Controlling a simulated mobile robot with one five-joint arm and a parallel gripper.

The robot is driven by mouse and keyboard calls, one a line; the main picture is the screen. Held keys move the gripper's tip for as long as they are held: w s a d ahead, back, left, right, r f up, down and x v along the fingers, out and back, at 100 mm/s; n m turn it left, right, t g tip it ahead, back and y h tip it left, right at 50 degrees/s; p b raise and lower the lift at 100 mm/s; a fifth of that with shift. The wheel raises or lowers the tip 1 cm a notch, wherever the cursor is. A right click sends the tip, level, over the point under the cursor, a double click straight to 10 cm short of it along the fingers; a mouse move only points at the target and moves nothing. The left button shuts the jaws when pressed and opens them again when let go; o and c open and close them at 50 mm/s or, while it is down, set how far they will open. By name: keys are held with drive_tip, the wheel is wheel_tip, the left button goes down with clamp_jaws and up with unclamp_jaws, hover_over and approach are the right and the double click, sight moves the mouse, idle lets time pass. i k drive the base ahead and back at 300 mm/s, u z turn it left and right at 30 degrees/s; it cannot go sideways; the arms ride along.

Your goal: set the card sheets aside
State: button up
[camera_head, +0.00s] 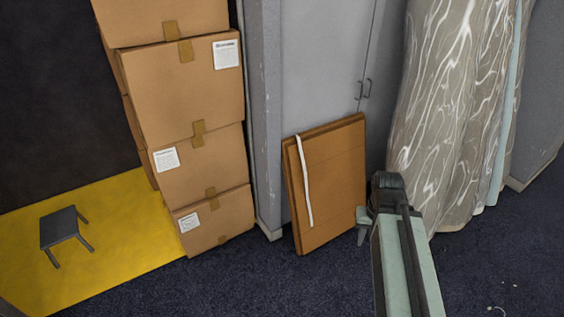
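The card sheets (335,180) are a flat brown stack standing on edge on the dark carpet. They lean, slightly tilted, against the grey cabinet. A white strip (304,180) hangs down their front face near the left edge. My arm reaches in from the lower right. My gripper (362,226) is at the lower right edge of the sheets, with a finger pointing down. I cannot tell whether it touches them. The other finger is not clearly visible, so whether the gripper is open or shut is unclear.
Cardboard boxes (200,170) are stacked left of the grey cabinet (320,65). A small dark stool (61,228) stands on a yellow floor area (120,225). A long patterned cloth (450,110) hangs at the right. Dark carpet (240,285) is clear in front.

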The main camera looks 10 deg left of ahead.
sight(324, 167)
drive_tip(key=u, duration=0.7)
drive_tip(key=i, duration=1.2)
drive_tip(key=u, duration=0.7)
drive_tip(key=k, duration=0.9)
drive_tip(key=u, duration=0.15)
drive_tip(key=i, duration=0.9)
drive_tip(key=z, duration=0.05)
